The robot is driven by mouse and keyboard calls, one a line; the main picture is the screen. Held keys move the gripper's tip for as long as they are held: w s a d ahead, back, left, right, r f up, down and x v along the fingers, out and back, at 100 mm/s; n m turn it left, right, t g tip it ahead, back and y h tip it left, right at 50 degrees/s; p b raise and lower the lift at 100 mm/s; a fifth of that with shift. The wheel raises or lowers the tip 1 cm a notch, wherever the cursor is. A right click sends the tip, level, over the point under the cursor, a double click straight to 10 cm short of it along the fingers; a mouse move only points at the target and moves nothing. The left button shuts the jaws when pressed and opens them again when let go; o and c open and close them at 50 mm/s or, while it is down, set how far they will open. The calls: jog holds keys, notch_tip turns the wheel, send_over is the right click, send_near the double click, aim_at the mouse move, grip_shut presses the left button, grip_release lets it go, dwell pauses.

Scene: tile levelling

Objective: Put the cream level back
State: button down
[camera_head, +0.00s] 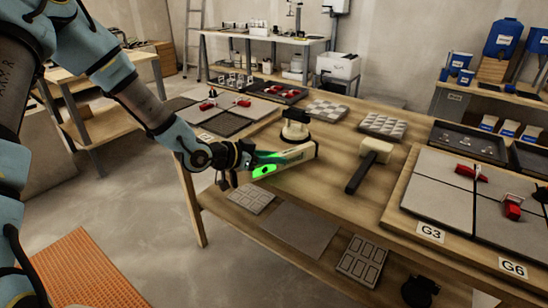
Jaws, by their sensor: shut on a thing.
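The cream level (295,156) is in the head view, near the left front edge of the wooden table (330,208). It is a long bar with a bright green part (264,171) at its near end. My gripper (254,161) is at that near end and is shut on the level. The fingertips are small and partly hidden against the green part. I cannot tell whether the level touches the table top.
Tile boards labelled G3 (431,232) and G6 (513,268) fill the right side. Checkered tile stacks (384,125) stand at the back. Bare wood lies between level and mallet.

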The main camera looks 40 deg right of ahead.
aim_at(237, 170)
jog(key=shift+f, duration=0.1)
jog(key=c, duration=0.7)
grip_release()
jog(key=shift+a, duration=0.1)
jog(key=v, duration=1.2)
jog(key=shift+b, duration=0.3)
